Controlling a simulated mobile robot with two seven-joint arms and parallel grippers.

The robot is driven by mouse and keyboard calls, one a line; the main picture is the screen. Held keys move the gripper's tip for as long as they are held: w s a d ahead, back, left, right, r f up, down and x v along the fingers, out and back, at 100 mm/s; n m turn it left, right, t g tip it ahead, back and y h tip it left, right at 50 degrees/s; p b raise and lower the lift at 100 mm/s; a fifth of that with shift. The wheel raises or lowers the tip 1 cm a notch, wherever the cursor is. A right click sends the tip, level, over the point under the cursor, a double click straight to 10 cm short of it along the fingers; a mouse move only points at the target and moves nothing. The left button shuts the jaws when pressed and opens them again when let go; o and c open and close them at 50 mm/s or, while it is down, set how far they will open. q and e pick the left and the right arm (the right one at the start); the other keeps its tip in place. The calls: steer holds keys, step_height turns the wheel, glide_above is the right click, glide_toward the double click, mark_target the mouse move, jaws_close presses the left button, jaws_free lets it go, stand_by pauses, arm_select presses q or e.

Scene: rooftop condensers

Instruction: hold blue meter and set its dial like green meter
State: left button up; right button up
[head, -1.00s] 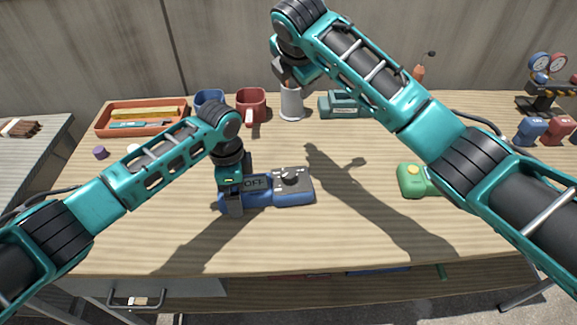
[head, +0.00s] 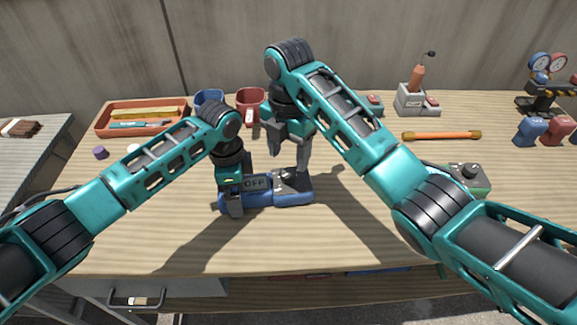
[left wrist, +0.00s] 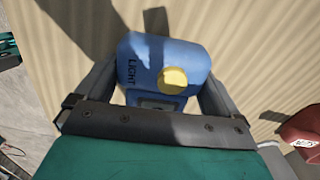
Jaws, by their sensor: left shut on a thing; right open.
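The blue meter (head: 264,198) lies on the bench with its display reading OFF and its dark dial (head: 287,177) at the right end. My left gripper (head: 234,200) is shut on the meter's left end. The left wrist view shows that end of the blue meter (left wrist: 150,55), with a LIGHT label and yellow button (left wrist: 172,80), between the fingers. My right gripper (head: 288,160) is open, pointing down just over the dial; I cannot tell whether it touches. The green meter (head: 480,184) lies at the right; my right arm hides its left part, and its setting is unreadable.
An orange tray (head: 100,122), a blue mug (head: 209,97) and a red mug (head: 250,98) stand along the back. An orange-handled rod (head: 440,135) lies at the back right, near a gauge set (head: 548,70). The front of the bench is clear.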

mark_target(288, 172)
step_height(288, 172, down, 5)
stand_by(0.3)
steer(key=c, duration=1)
